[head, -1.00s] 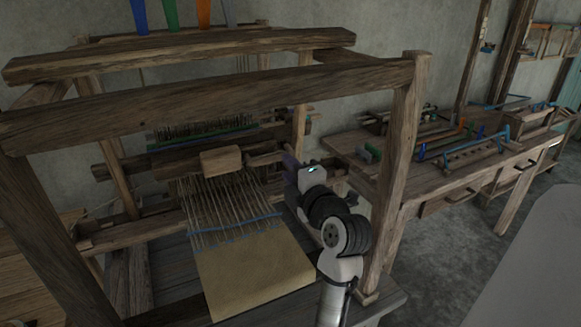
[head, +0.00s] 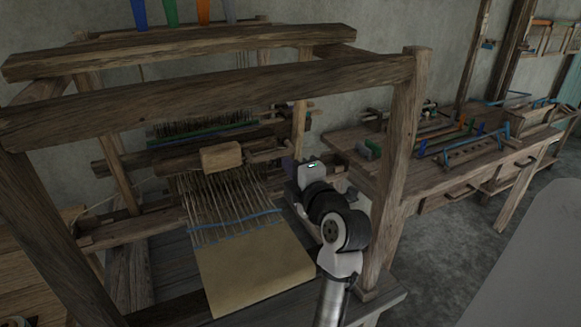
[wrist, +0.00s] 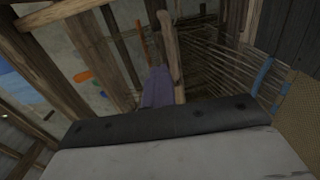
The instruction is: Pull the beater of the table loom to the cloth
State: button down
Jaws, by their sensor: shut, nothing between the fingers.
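The loom's cream cloth (head: 255,268) lies at the front, with a blue band (head: 236,224) at its far edge and warp threads running back from it. The beater appears to be the crossbar with a pale wooden block (head: 221,157), behind the threads and apart from the cloth. My gripper (head: 289,166) is inside the loom frame, right of the block, partly hidden by my wrist. In the wrist view its purple-grey fingers (wrist: 157,88) are together and empty, close beside a wooden bar (wrist: 171,55). I cannot tell whether they touch it.
A thick front top beam (head: 210,100) and right post (head: 402,170) of the loom frame surround my arm. A workbench (head: 455,165) with tools stands to the right. Grey floor (head: 440,260) is clear at the lower right.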

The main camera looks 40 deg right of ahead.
dwell(0.8)
jog(key=c, duration=1.5)
grip_release()
jog(key=b+v, duration=0.4)
jog(key=v, duration=0.9)
jog(key=shift+s, duration=0.4)
jog(key=shift+f, duration=0.1)
jog(key=shift+c, duration=0.4)
